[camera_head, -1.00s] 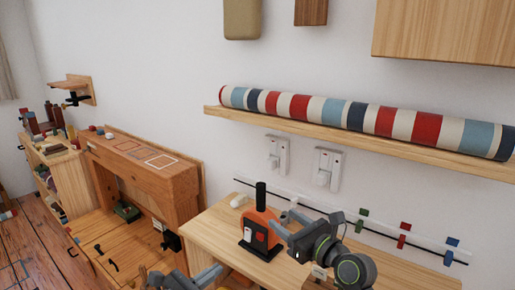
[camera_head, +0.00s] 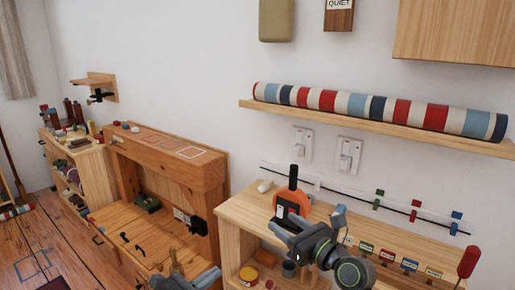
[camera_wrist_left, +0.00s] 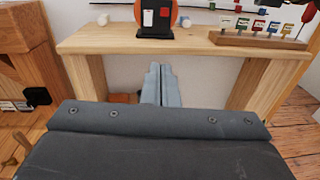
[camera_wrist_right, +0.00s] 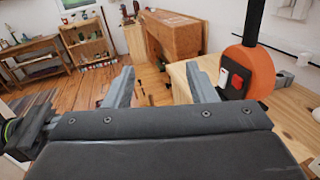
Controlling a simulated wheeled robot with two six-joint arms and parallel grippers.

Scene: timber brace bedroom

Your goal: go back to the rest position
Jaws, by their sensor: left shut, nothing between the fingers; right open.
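My left gripper (camera_head: 180,272) shows at the bottom edge of the head view. In the left wrist view its fingers (camera_wrist_left: 161,72) are together with nothing between them, pointing at the open front of a wooden bench (camera_wrist_left: 190,40). My right gripper (camera_head: 273,233) is in front of the same bench in the head view, close to an orange and black device (camera_head: 293,208) that stands on the bench top. In the right wrist view its fingers (camera_wrist_right: 159,72) are spread wide and empty, with the orange device (camera_wrist_right: 245,72) to their right.
A rack of coloured labels (camera_head: 385,262) and a red handle (camera_head: 468,262) stand at the bench's right. A wooden workbench (camera_head: 175,165) and a low shelf (camera_head: 85,160) are to the left. A wall shelf (camera_head: 375,128) holds a striped roll (camera_head: 375,108). Bare floor (camera_head: 40,240) lies far left.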

